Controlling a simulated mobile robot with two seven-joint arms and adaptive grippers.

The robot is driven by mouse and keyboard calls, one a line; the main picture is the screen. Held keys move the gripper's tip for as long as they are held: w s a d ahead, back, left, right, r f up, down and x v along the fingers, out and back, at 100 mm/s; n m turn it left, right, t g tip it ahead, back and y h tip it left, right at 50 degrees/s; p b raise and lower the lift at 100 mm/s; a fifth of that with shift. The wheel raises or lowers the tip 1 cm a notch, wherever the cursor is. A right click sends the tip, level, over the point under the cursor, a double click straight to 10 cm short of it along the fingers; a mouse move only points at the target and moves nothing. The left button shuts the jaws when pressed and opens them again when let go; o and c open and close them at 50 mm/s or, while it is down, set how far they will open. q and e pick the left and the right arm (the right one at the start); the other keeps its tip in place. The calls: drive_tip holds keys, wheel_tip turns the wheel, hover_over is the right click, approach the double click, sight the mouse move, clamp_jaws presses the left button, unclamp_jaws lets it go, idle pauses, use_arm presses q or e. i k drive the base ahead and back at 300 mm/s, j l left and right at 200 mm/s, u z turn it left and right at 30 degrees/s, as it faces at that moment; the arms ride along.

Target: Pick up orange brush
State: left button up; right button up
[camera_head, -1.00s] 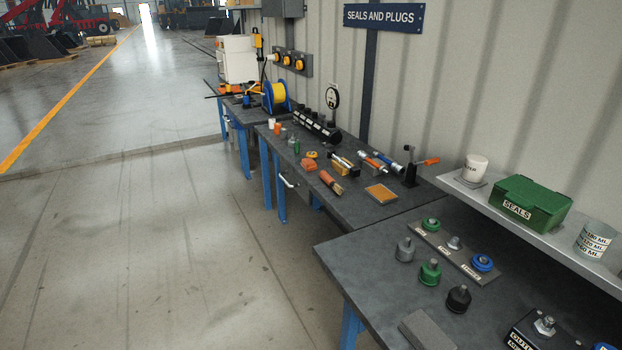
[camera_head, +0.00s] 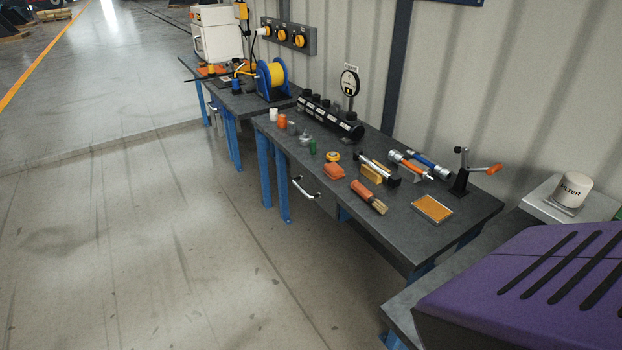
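The orange brush (camera_head: 368,196) lies on the dark top of the middle workbench (camera_head: 330,205), close to its front edge. Its orange handle points up-left and its tan bristles point down-right. It lies apart from the things around it. Neither of my grippers shows in the head view.
Near the brush are an orange block (camera_head: 334,171), an orange-topped pad (camera_head: 432,208) and a yellow stand (camera_head: 374,173) holding a tool. A vice-like tool (camera_head: 468,172) with an orange handle stands at the right. A purple slotted cover (camera_head: 530,270) fills the lower right. Open floor (camera_head: 150,250) lies left.

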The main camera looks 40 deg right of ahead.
sight(356, 187)
drive_tip(key=i+z, duration=0.25)
drive_tip(key=i, duration=0.25)
drive_tip(key=i+j+z, duration=0.25)
drive_tip(key=i, duration=0.2)
drive_tip(key=i+j+z, duration=0.2)
drive_tip(key=i, duration=0.25)
drive_tip(key=i+j+z, duration=0.1)
drive_tip(key=i+z, duration=0.15)
drive_tip(key=z, duration=0.25)
drive_tip(key=i+j+z, duration=0.15)
drive_tip(key=z, duration=0.3)
drive_tip(key=i+j+z, duration=0.2)
drive_tip(key=z, duration=0.3)
